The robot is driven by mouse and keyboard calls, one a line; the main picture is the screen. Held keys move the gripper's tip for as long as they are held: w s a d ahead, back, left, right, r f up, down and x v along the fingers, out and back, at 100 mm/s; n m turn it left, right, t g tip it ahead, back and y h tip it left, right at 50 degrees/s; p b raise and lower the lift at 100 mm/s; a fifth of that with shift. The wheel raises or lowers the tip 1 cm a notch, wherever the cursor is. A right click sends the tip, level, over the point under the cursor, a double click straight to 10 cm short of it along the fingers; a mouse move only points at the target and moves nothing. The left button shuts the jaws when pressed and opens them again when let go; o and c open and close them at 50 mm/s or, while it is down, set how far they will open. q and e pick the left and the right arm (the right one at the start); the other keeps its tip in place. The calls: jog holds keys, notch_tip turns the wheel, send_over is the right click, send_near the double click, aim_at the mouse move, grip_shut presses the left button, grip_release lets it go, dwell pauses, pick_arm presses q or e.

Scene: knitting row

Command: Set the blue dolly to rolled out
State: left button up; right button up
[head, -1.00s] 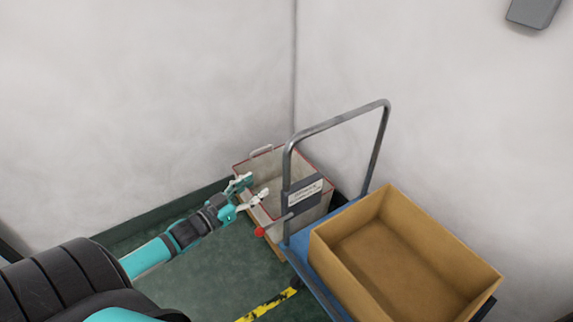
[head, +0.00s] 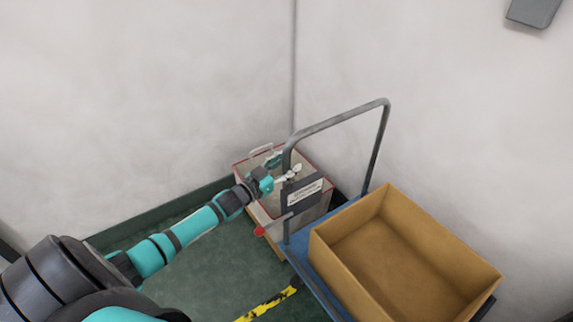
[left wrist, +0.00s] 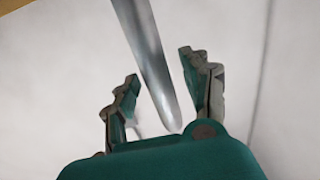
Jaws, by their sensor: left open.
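A dark sign plate hangs on the handle's left upright. My left gripper (head: 286,168) is open at that upright, above the plate. In the left wrist view the grey handle tube (left wrist: 146,55) runs between the two open fingers (left wrist: 160,95), which are apart from each other. I cannot tell whether a finger touches the tube. My right gripper is not in view.
A tan open box (head: 400,262) sits on the dolly and looks empty. A pale red-rimmed bin (head: 318,212) stands behind the handle near the wall corner. A red knob (head: 259,231) sticks out beside the handle. Yellow-black tape (head: 266,304) marks the green floor.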

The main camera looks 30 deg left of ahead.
pick_arm(q)
grip_shut()
